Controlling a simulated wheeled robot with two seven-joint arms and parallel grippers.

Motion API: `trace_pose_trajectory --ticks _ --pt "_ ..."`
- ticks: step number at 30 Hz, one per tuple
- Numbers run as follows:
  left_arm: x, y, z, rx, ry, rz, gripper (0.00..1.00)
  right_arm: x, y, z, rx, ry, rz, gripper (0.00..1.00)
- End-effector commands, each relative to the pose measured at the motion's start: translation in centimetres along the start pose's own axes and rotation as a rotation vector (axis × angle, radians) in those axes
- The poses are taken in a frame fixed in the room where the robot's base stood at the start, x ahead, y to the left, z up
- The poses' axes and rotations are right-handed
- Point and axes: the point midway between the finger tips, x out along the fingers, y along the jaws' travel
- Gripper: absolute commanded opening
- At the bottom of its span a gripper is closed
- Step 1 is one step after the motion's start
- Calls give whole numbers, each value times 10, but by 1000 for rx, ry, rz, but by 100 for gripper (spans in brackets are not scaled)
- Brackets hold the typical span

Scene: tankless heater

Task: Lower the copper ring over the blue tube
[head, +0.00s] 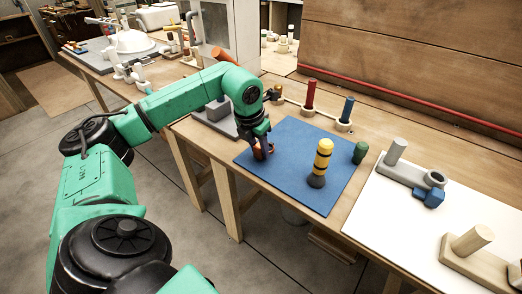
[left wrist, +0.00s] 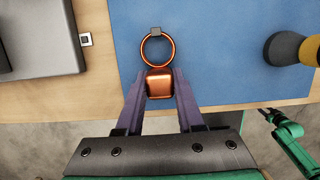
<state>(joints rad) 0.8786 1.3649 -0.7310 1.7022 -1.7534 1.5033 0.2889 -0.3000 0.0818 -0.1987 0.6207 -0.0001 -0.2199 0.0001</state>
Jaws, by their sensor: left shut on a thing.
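The copper ring (left wrist: 141,50) has a copper block (left wrist: 159,84) on its near side and a small grey square at its far side. My left gripper (left wrist: 159,86) is shut on that block, with the ring reaching out past the fingertips. In the head view my left gripper (head: 262,148) points down at the left part of the blue mat, and the ring is mostly hidden there. The blue tube (head: 347,108) stands upright in a pale round base behind the mat, well right of the gripper. In the left wrist view a green arm part with a dark end (left wrist: 276,117) shows at right, too small to read.
A red tube (head: 310,95) stands left of the blue one. A white board (head: 400,225) with grey fittings lies at right. A red rail runs along the back.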

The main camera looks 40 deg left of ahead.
Motion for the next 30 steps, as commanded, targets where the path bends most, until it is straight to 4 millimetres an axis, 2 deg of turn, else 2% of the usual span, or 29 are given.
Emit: trace_pose_trajectory --ticks 13,30 --pt "-14 0 4 0 0 0 0 -13 -1 -2 0 1 -2 50" --pt "-57 0 15 0 0 0 0 -50 -2 -5 -1 0 -4 50"
